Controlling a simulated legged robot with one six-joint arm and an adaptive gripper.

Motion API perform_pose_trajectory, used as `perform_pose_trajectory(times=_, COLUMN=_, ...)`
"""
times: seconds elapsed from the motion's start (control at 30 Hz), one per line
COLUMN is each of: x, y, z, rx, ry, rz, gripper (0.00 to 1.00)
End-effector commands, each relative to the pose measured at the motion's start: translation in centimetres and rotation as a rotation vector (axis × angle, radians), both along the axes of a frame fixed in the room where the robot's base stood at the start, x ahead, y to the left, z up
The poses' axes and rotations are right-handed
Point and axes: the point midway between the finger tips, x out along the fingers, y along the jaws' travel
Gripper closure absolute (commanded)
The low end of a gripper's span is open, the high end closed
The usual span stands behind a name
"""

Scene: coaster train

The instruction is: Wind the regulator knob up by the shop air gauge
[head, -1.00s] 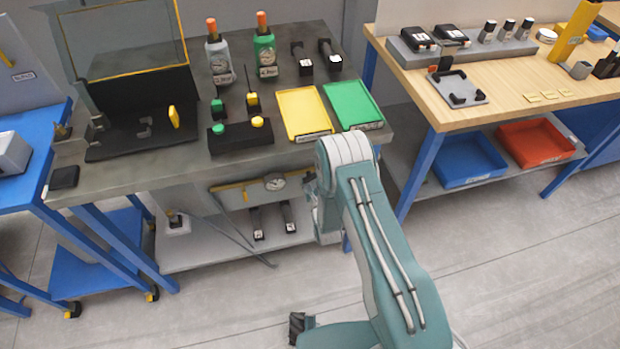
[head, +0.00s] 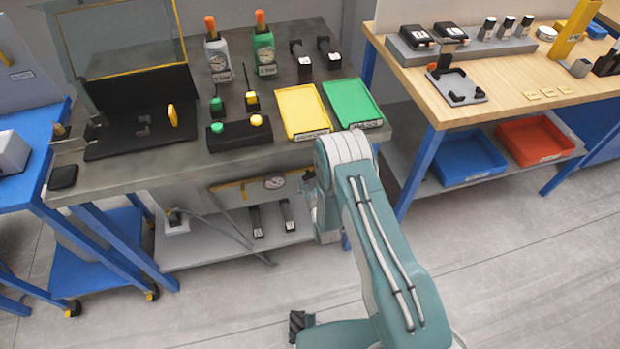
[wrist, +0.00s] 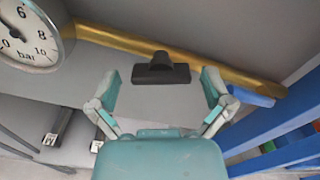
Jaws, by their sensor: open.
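The shop air gauge (wrist: 28,35) is a round white dial marked in bar, at the upper left of the wrist view. It also shows small under the grey bench in the head view (head: 274,183). A yellow pipe (wrist: 225,76) runs right from beside the gauge. The dark regulator knob (wrist: 160,70) sits at the pipe, with a wide black bar and a narrower top. My gripper (wrist: 161,80) is open, its two fingers apart on either side of the knob, with visible gaps. In the head view my arm largely hides the gripper and knob.
Blue bench legs (wrist: 275,125) stand close on the right in the wrist view. The grey bench top (head: 190,170) is above my gripper. Open floor lies in front.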

Motion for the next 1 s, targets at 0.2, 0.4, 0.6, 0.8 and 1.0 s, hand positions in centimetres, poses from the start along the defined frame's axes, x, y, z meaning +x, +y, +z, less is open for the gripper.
perform_pose_trajectory(times=0.2, x=-1.4, y=-0.4, z=0.0, rx=0.0, ry=0.0, rz=0.001, gripper=0.0)
perform_pose_trajectory(times=0.4, x=-5.3, y=-1.5, z=-0.1, rx=-0.001, ry=0.003, rz=0.001, gripper=0.0)
perform_pose_trajectory(times=0.6, x=-9.1, y=-2.6, z=-0.2, rx=-0.002, ry=0.005, rz=0.0, gripper=0.0)
perform_pose_trajectory(times=0.8, x=-11.2, y=-3.2, z=-0.1, rx=-0.002, ry=0.003, rz=0.0, gripper=0.0)
perform_pose_trajectory(times=1.0, x=-11.5, y=-3.3, z=-0.1, rx=0.0, ry=0.001, rz=0.0, gripper=0.0)
